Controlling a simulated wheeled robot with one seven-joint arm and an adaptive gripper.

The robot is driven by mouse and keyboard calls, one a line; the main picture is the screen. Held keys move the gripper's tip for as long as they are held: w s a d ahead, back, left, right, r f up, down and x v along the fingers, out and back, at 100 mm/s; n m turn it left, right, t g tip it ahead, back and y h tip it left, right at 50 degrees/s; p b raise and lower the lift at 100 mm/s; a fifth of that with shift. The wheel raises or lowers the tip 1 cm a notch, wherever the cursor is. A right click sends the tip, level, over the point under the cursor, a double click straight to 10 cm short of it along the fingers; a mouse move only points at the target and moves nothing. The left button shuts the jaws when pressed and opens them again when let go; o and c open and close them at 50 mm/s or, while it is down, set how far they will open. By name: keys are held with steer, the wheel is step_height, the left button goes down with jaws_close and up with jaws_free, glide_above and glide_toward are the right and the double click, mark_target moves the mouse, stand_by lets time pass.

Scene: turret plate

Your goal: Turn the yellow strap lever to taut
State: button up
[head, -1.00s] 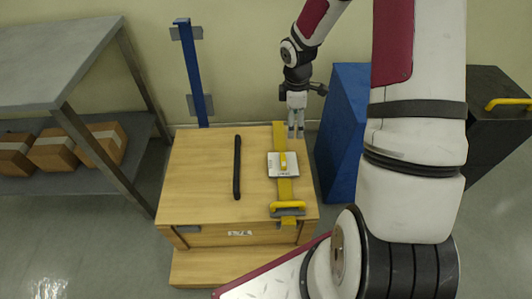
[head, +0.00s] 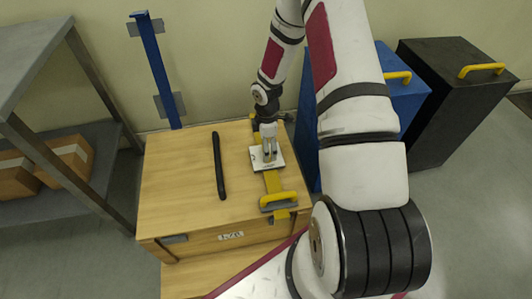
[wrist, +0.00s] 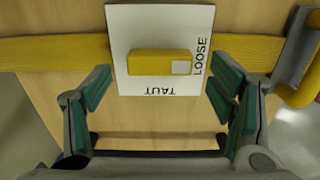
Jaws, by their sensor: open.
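The yellow lever (wrist: 155,62) is a short block with a white patch at its right end. It lies across a white plate (wrist: 125,35) in the wrist view, white end toward the word LOOSE. TAUT is printed along the plate's edge nearer my gripper. The plate (head: 277,164) sits on a yellow strap (head: 273,184) across the wooden crate (head: 180,185). My gripper (head: 269,157) is above the plate in the head view and largely hides the lever there. In the wrist view my gripper (wrist: 160,90) is open, fingers apart on either side, nothing between the pads.
A yellow-handled buckle (head: 279,200) is at the crate's front edge. A black bar (head: 219,165) lies left of the plate. A blue post (head: 158,70) stands behind; a blue cabinet (head: 402,110) and black cabinet (head: 450,95) stand right. A grey shelf (head: 90,140) is left.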

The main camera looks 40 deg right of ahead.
steer(key=shift+f+b, duration=0.35)
steer(key=shift+f, duration=1.05)
steer(key=c, duration=1.1)
steer(key=shift+c, duration=0.2)
